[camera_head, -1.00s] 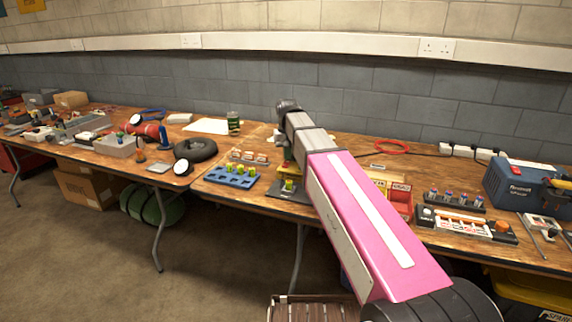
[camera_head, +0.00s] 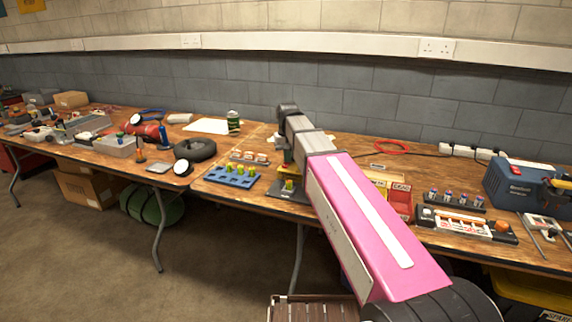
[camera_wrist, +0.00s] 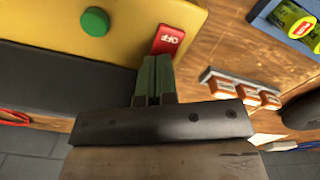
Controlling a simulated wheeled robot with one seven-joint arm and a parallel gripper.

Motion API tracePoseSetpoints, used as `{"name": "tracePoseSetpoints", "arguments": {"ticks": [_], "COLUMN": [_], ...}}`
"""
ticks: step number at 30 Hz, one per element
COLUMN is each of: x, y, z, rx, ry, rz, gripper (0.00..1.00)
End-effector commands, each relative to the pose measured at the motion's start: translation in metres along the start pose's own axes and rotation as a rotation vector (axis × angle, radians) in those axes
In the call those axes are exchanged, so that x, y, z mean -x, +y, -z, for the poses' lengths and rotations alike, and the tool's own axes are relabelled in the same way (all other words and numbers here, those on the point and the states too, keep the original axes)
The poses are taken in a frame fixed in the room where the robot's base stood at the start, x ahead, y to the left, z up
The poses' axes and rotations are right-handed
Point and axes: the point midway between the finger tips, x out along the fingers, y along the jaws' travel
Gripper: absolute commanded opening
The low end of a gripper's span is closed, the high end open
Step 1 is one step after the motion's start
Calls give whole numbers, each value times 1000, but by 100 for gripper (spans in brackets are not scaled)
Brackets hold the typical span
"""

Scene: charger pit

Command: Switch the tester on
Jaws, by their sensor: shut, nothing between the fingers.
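The tester (camera_wrist: 130,25) fills the upper left of the wrist view as a yellow panel with a round green button (camera_wrist: 95,21) and a dark side. A red switch (camera_wrist: 168,40) marked OFF is at the panel's right edge. My gripper (camera_wrist: 157,60) is shut and empty, with its tips right by the switch's lower edge. I cannot tell whether they touch it. In the head view my arm covers most of the tester, and the gripper is hard to make out.
A blue tray (camera_head: 221,182) with several yellow-green cells stands left of the tester. Several small orange-and-white pieces (camera_wrist: 248,95) sit in a row nearby. A red bin (camera_head: 400,197) and a cell rack (camera_head: 447,203) stand to the right of my arm.

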Motion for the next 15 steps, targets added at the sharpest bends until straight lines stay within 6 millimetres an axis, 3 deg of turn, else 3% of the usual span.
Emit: {"name": "tracePoseSetpoints", "arguments": {"ticks": [15], "x": [0], "y": [0], "z": [0], "rx": [0], "ry": [0], "rz": [0], "gripper": [0]}}
